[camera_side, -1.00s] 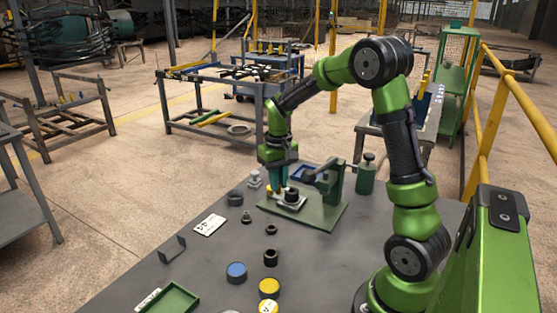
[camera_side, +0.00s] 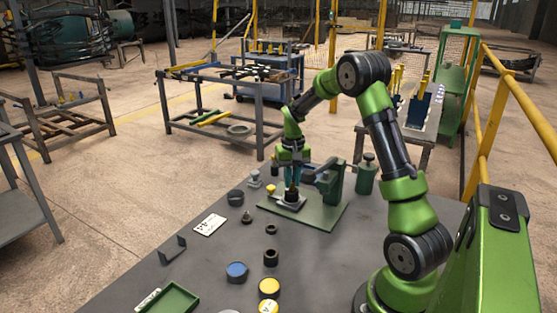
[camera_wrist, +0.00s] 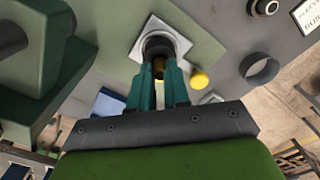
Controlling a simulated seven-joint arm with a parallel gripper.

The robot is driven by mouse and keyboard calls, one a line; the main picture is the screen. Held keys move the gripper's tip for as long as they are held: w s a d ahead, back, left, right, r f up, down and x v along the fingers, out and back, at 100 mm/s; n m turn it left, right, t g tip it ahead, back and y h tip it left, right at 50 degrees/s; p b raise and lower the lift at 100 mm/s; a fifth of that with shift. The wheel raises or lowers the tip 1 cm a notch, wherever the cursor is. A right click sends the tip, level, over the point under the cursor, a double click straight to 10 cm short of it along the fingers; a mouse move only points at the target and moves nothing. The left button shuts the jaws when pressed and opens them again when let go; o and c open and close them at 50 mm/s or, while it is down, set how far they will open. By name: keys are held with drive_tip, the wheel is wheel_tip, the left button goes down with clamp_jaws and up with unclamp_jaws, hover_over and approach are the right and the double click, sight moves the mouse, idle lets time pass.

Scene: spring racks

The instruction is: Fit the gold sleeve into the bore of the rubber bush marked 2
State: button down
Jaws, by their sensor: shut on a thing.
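My gripper (camera_side: 291,189) points down over the green press base. Its teal fingers are shut on the gold sleeve (camera_wrist: 158,68), which shows as a small brownish-gold piece between the fingertips in the wrist view. A black rubber bush (camera_wrist: 156,46) sits on a pale square plate (camera_wrist: 178,27) just beyond the fingertips. The bush also shows in the side view (camera_side: 291,199), directly under the gripper. The sleeve looks close to the bush, but whether it is inside the bore is hidden. I cannot read a mark on this bush.
A yellow knob (camera_side: 270,189) stands left of the bush. The green press column (camera_side: 336,184) and a green bottle (camera_side: 366,174) are to the right. A grey ring (camera_side: 235,197), a white card (camera_side: 210,225), black rings and round tins lie on the grey bench, with bare patches between.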

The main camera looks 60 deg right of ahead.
sight(292, 182)
drive_tip(key=shift+f, duration=0.45)
drive_tip(key=shift+f, duration=0.1)
drive_tip(key=c, duration=1.1)
unclamp_jaws()
wheel_tip(292, 182, up, 12)
drive_tip(key=s+a+r+n+t, duration=0.15)
drive_tip(key=a+r, duration=0.35)
drive_tip(key=a, duration=0.5)
drive_tip(key=s+a+n+t+y, duration=0.1)
drive_tip(key=s+a+t, duration=0.1)
drive_tip(key=s+a, duration=0.4)
drive_tip(key=s+a+n+t+y, duration=0.1)
drive_tip(key=s+a, duration=0.5)
drive_tip(key=a, duration=0.6)
drive_tip(key=r+n+t, duration=0.1)
drive_tip(key=t, duration=0.1)
drive_tip(key=shift+a+t, duration=0.15)
drive_tip(key=shift+t, duration=0.2)
